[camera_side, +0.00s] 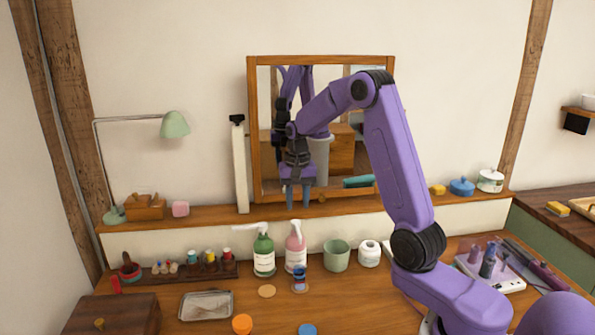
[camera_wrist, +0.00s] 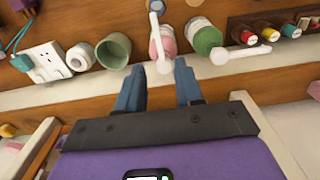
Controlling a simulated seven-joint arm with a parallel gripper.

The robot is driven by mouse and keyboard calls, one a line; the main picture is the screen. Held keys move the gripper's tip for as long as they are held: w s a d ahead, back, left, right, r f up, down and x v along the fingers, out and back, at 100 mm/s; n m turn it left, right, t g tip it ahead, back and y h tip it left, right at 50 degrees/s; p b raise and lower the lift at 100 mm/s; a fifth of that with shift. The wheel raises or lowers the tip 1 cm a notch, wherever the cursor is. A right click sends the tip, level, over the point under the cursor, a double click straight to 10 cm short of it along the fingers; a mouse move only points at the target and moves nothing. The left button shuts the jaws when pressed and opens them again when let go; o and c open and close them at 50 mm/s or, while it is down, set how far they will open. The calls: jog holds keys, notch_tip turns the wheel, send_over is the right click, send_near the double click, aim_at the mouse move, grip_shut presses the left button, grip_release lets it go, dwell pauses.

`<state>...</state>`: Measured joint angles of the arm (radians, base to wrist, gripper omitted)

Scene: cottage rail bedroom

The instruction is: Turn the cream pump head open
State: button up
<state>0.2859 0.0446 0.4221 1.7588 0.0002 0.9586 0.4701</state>
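Two pump bottles stand on the wooden counter in front of the shelf. I cannot tell which one is the cream pump. My gripper (camera_side: 297,206) is open and empty, above the pink bottle.
A green cup (camera_side: 336,256) and white jar (camera_side: 369,254) stand right of the bottles. A small blue item (camera_side: 299,273) is in front. A rack of small bottles (camera_side: 190,270) is left. The shelf (camera_side: 225,214) and mirror frame (camera_side: 253,130) are close behind my gripper.

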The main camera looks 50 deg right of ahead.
notch_tip(320, 180, up, 10)
jog(key=shift+f, duration=0.15)
dwell(0.5)
jog(key=s+a+f+n, duration=0.1)
jog(key=s+a+n, duration=0.4)
jog(key=a, duration=0.4)
jog(key=s+a+f+n, duration=0.1)
jog(key=s+a+n, duration=0.5)
jog(key=a, duration=0.4)
jog(key=s+a+f+n, duration=0.1)
jog(key=s+n, duration=0.4)
jog(key=s, duration=0.5)
jog(key=s+a+f+n, duration=0.1)
jog(key=s+f+n, duration=0.3)
jog(key=s, duration=0.7)
jog(key=shift+s+a+n, duration=0.2)
jog(key=shift+n, duration=0.7)
